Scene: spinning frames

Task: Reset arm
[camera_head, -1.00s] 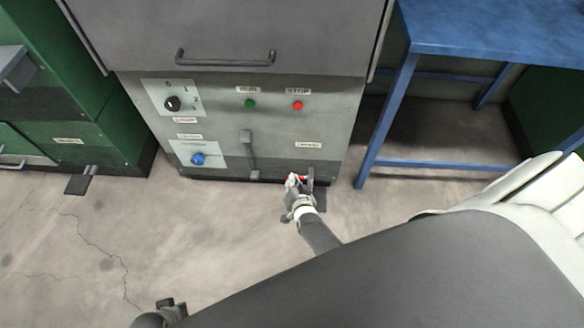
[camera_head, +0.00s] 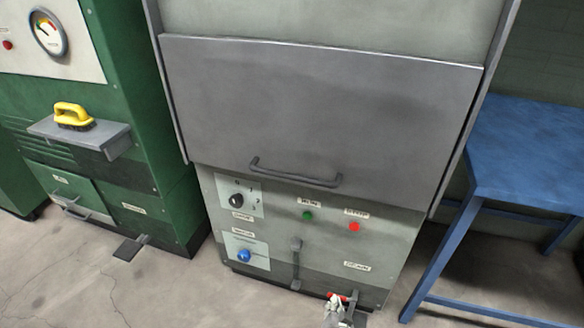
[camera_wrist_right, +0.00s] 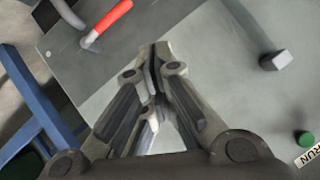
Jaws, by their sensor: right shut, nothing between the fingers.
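My right gripper (camera_head: 338,314) is at the bottom edge of the head view, low in front of the grey machine (camera_head: 320,120), and partly cut off. In the right wrist view its fingers (camera_wrist_right: 156,62) are shut with nothing between them. A red-handled lever (camera_wrist_right: 108,26) is beyond the fingertips to the upper left and appears apart from them. Its red part also shows beside the gripper in the head view (camera_head: 338,296). My left gripper is not in view.
The machine front has a wide handle (camera_head: 295,174), a green button (camera_head: 308,216), a red button (camera_head: 354,227) and a blue knob (camera_head: 243,255). A blue table (camera_head: 530,145) stands at right. A yellow brush (camera_head: 73,116) lies on a green machine's shelf (camera_head: 110,140). Floor shows at lower left.

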